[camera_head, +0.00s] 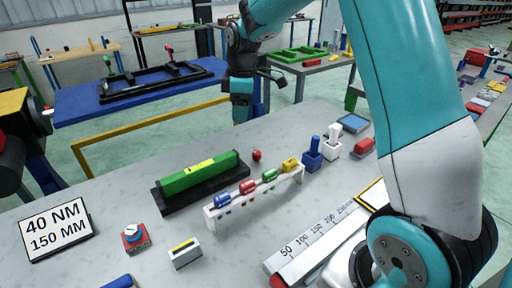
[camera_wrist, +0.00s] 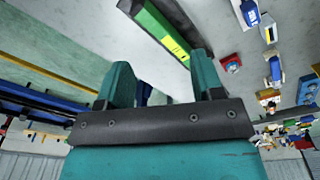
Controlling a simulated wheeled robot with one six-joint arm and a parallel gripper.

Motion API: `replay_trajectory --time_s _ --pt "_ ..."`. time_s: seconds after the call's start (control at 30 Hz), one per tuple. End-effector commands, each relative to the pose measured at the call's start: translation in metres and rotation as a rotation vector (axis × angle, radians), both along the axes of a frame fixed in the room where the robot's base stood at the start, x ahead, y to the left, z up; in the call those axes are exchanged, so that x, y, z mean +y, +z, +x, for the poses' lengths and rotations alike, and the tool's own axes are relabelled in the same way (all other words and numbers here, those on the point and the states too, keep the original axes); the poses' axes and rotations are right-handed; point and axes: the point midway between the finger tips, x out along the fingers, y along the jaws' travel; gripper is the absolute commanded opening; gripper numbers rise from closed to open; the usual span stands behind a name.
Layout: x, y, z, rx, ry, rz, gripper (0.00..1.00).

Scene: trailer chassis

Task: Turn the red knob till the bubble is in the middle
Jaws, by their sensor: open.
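A green spirit level (camera_head: 199,175) with a yellow vial window lies on a black base (camera_head: 168,201) on the grey table. The red knob (camera_head: 256,155) sits just off the level's right end. The bubble is too small to make out. In the wrist view the green level (camera_wrist: 158,27) and its yellow window (camera_wrist: 176,46) show beyond the fingers; I cannot make out the red knob there. My gripper (camera_head: 241,114) hangs at the table's far edge, beyond the knob and apart from it. In the wrist view its teal fingers (camera_wrist: 161,82) are spread with nothing held between them.
A white rack (camera_head: 255,197) of coloured cylinders stands in front of the knob. Blue and white blocks (camera_head: 312,155) stand to the right. A sign (camera_head: 57,229), a red-based dial (camera_head: 134,236) and a long ruler (camera_head: 320,240) are nearer. The table behind the level is clear.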

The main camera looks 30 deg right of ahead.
Motion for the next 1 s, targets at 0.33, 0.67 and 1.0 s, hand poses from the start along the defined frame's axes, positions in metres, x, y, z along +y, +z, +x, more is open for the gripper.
replay_trajectory --time_s 0.33,0.67,1.0 --pt "-0.09 -0.048 0.052 0.034 0.14 -0.08 0.61" --pt "-0.09 -0.105 0.052 0.039 0.145 -0.08 0.61" --pt "-0.091 -0.18 0.055 0.037 0.145 -0.08 0.61"
